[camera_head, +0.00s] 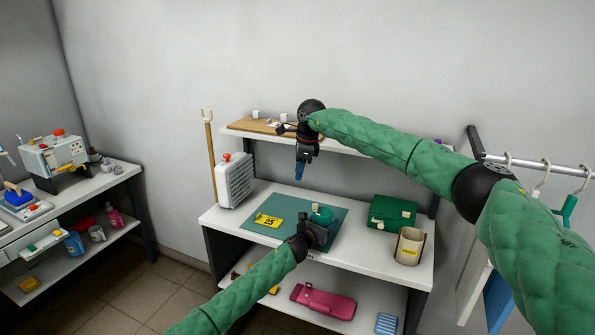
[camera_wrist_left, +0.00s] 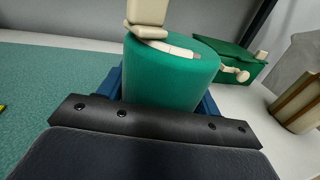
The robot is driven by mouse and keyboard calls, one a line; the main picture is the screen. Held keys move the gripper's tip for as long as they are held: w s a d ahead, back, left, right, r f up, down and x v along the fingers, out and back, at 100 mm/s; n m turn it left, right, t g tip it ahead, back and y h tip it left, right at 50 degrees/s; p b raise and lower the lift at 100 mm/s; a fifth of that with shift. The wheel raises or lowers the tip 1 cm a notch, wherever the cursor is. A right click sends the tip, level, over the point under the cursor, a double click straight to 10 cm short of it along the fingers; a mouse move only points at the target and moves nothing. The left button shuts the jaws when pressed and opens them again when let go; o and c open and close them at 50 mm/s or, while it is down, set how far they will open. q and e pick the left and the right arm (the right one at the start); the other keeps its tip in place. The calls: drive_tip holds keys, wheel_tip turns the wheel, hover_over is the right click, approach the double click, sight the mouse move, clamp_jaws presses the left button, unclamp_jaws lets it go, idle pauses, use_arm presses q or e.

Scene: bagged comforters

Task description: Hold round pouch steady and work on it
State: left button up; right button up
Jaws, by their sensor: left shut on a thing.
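The round pouch (camera_head: 321,214) is green with a cream zip strip and pull on top. It stands on the green mat (camera_head: 270,208) of the workbench. My right gripper (camera_head: 299,172) points down above the mat, clear of the pouch. Its blue fingertips look edge-on, so I cannot tell whether they are apart.
A yellow number card (camera_head: 268,221) lies on the mat. A green box (camera_head: 392,213) and a beige cup (camera_head: 409,246) stand at the right. A white ribbed unit (camera_head: 236,181) stands at the left. The upper shelf (camera_head: 350,147) runs behind my right gripper.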

drive_tip(key=shift+s+a+y, duration=0.25)
drive_tip(key=shift+s+y, duration=0.05)
drive_tip(key=shift+s, duration=0.3)
drive_tip(key=g+y, duration=0.1)
drive_tip(key=y, duration=0.1)
approach(315, 207)
drive_tip(key=x, duration=0.7)
drive_tip(key=shift+w+a+f, duration=0.25)
drive_tip(key=shift+f, duration=0.05)
idle(0.3)
